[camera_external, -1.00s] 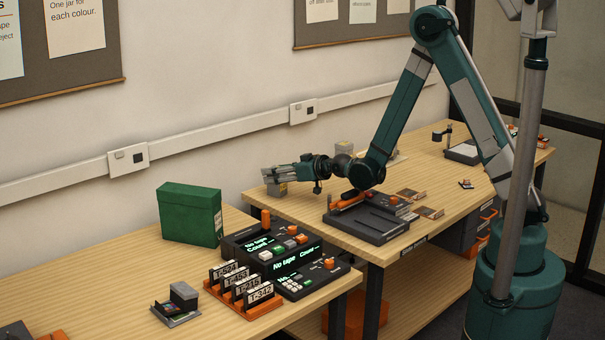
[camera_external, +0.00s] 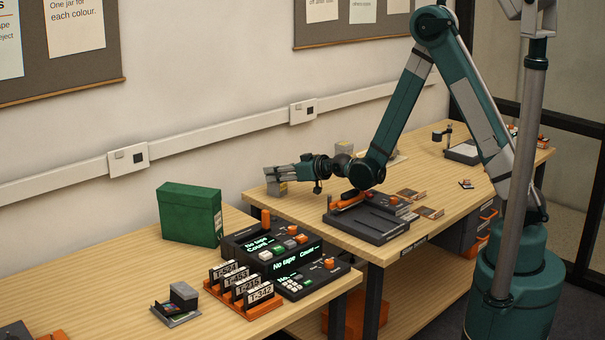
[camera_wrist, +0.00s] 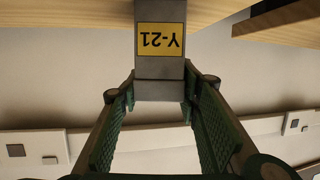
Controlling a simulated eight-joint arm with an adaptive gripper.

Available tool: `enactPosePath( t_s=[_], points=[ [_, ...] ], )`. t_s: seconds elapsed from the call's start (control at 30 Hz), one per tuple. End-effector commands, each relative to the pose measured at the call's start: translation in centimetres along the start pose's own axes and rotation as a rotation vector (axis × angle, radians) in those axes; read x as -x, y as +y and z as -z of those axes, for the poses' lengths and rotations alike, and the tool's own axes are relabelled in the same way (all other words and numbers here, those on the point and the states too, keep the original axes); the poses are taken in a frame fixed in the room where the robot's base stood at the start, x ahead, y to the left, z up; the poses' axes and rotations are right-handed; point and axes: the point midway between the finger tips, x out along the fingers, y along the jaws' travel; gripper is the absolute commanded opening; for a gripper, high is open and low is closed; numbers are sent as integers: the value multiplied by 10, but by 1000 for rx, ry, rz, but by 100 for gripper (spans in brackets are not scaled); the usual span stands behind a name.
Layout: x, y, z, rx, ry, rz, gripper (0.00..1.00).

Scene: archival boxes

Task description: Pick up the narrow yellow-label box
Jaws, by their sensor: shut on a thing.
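The narrow yellow-label box (camera_wrist: 160,68) is grey with a yellow label reading Y-21, upside down in the wrist view. It sits between the fingertips of my gripper (camera_wrist: 158,92), which is shut on its near end.
The far table (camera_external: 300,212) is bare around the box. A black and orange device (camera_external: 368,218) stands to its right. A green box (camera_external: 190,214) and a console (camera_external: 272,245) stand on the near table. The wall is close behind my gripper.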

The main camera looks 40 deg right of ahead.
Motion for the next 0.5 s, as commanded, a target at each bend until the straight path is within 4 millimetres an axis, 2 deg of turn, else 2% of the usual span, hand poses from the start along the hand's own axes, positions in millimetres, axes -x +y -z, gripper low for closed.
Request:
enactPosePath(
  t_s=[0.27, 0.5],
  points=[
    [4, 0, 12, 0, 0, 0, 18],
    [12, 0, 38, 0, 0, 0, 18]
  ],
)
